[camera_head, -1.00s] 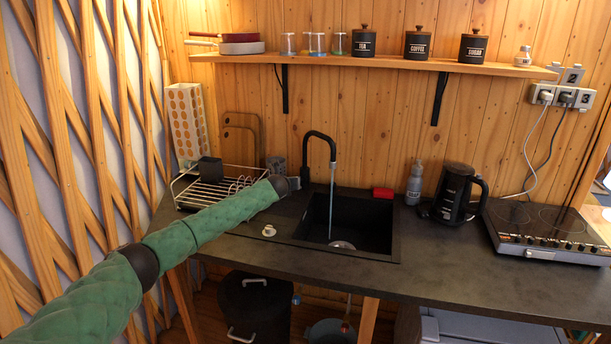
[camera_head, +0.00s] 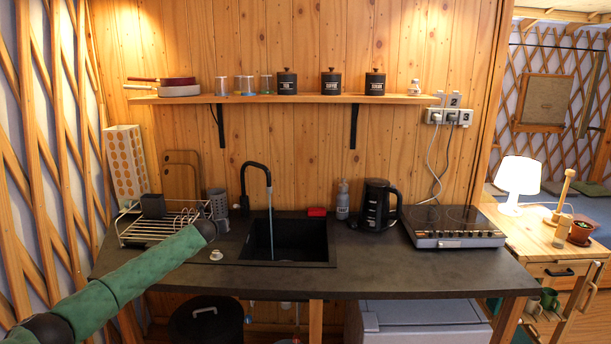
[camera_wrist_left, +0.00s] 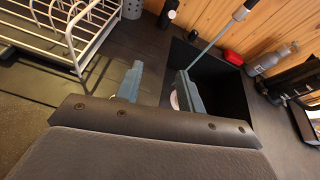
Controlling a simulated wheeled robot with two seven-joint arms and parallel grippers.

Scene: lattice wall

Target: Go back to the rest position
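My left arm, in a green sleeve, comes in from the lower left in the head view. Its wrist end is over the counter (camera_head: 385,268), left of the black sink (camera_head: 290,240) and in front of the dish rack (camera_head: 135,235). My right gripper is in neither view.
A thin stream runs from the black faucet (camera_head: 258,166) into the sink. A kettle (camera_head: 376,206), a grey bottle (camera_head: 342,199) and a hob (camera_head: 452,226) stand to the right. A small white object (camera_head: 216,255) lies near my wrist. The front counter is clear.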

